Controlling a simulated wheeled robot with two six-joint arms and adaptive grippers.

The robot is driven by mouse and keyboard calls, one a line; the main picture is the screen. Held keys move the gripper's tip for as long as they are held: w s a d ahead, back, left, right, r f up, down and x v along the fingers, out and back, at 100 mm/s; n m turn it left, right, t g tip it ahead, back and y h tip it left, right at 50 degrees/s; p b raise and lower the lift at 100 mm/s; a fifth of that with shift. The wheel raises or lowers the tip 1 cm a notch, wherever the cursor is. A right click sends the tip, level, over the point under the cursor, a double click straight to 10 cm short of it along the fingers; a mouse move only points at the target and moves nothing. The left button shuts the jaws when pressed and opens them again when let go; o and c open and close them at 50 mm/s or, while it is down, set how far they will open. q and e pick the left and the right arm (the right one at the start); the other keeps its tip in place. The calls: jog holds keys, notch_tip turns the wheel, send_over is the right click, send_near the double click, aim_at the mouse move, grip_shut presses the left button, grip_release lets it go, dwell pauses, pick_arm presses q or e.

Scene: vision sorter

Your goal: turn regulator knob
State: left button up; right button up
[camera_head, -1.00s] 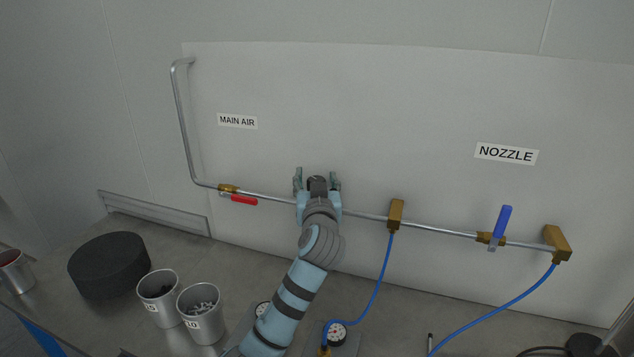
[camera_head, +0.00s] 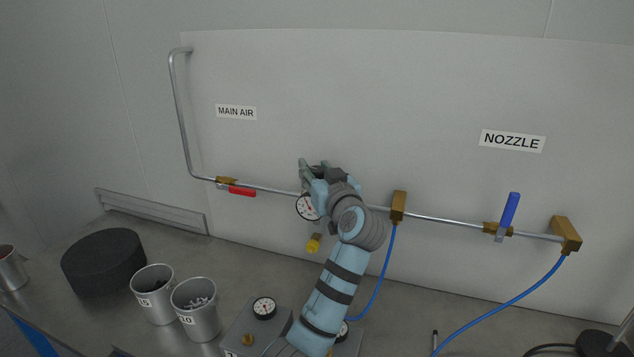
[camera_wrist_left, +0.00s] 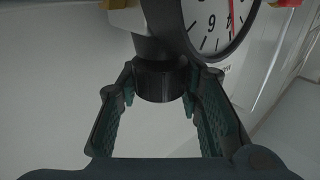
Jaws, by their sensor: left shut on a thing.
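The regulator sits on the wall pipe, with a round white gauge (camera_head: 308,207) and a yellow-tipped brass part (camera_head: 314,244) below it. My left gripper (camera_head: 314,167) is at the top of the regulator, its fingers tilted up and left. In the left wrist view the black regulator knob (camera_wrist_left: 160,82) is between the two green-padded fingers, and the gripper is shut on it. The gauge (camera_wrist_left: 217,22) shows close by at the upper right, with a red needle. In the head view the knob is hidden behind the gripper and wrist. My right gripper is not in view.
The pipe carries a red valve handle (camera_head: 242,191) under the MAIN AIR label and a blue handle (camera_head: 509,210) under NOZZLE. A blue hose (camera_head: 375,290) hangs near my forearm. Metal cups (camera_head: 198,311), a black round block (camera_head: 104,263) and a gauge box (camera_head: 245,323) stand on the bench.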

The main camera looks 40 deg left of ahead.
pick_arm(q)
jog(key=shift+f+n+g+y+b, duration=0.2)
jog(key=shift+n+g+y+b, duration=0.5)
jog(key=shift+g, duration=0.3)
jog(key=shift+r+n+g+y+b, duration=0.2)
jog(key=shift+n+g+y+b, duration=0.1)
jog(key=shift+n+g+b, duration=0.55)
jog(key=o, duration=1.2)
jog(key=v, duration=1.2)
jog(key=shift+w, duration=0.1)
